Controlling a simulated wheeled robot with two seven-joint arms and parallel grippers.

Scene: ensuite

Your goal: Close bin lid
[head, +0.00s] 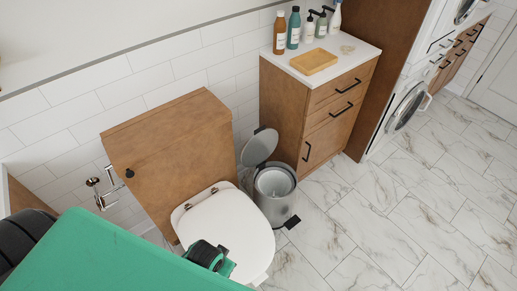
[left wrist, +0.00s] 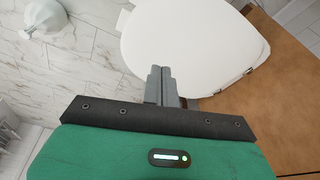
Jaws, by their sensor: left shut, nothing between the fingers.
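The bin (head: 274,196) is a small grey metal pedal bin on the floor between the toilet and the wooden vanity. Its round lid (head: 260,147) stands open, tilted up and back toward the wall, and the inner bucket shows. The black pedal (head: 292,222) is at its front. My left gripper (head: 222,252) is over the white toilet lid, left of and nearer than the bin, and apart from it. In the left wrist view its grey fingers (left wrist: 158,72) are together and empty. My right gripper is in neither view.
The closed toilet lid (head: 230,228) is beside the bin, with a wooden cistern box (head: 170,150) behind. A washing machine (head: 405,108) stands further right. The marble-tiled floor (head: 380,215) at right is clear.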

